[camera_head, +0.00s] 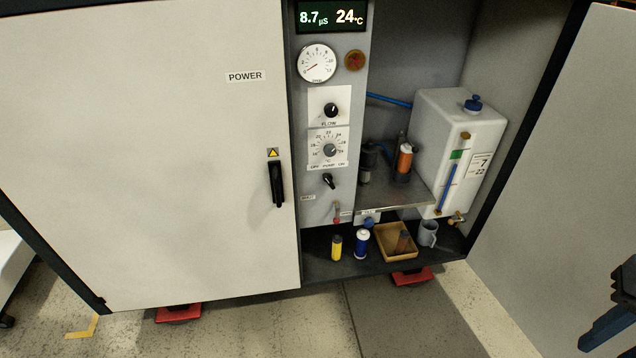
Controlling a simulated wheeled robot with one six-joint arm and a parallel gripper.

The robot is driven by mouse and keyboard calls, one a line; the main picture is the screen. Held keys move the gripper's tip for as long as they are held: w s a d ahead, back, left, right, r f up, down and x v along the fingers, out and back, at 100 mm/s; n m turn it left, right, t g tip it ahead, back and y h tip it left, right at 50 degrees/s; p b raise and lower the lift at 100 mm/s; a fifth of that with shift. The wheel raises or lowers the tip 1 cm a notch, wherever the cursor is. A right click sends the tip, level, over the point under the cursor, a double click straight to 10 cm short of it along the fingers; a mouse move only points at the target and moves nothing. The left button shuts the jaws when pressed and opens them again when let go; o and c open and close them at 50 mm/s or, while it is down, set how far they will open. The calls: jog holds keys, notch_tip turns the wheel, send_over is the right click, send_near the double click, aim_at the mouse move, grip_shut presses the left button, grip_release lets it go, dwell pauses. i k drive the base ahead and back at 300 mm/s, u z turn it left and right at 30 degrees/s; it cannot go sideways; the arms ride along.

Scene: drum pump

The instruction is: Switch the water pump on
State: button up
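The pump switch (328,181) is a small black rotary knob low on the grey control panel (365,95). The small lettering above it seems to read OFF, PUMP, ON. The knob is tilted, its upper end leaning left toward the OFF side. My gripper (608,322) shows only in part at the lower right edge, dark and blue-grey. It is far from the switch and touches nothing that I can see. Its fingers are cut off by the frame, so its opening cannot be judged.
A closed cabinet door marked POWER (150,150) with a black handle (277,184) fills the left. An open door (560,190) stands at the right. A white tank (450,130), metal shelf (385,195), bottles and mug (428,233) fill the bay. Floor in front is clear.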

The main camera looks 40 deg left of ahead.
aim_at(327, 178)
jog(key=u, duration=1.6)
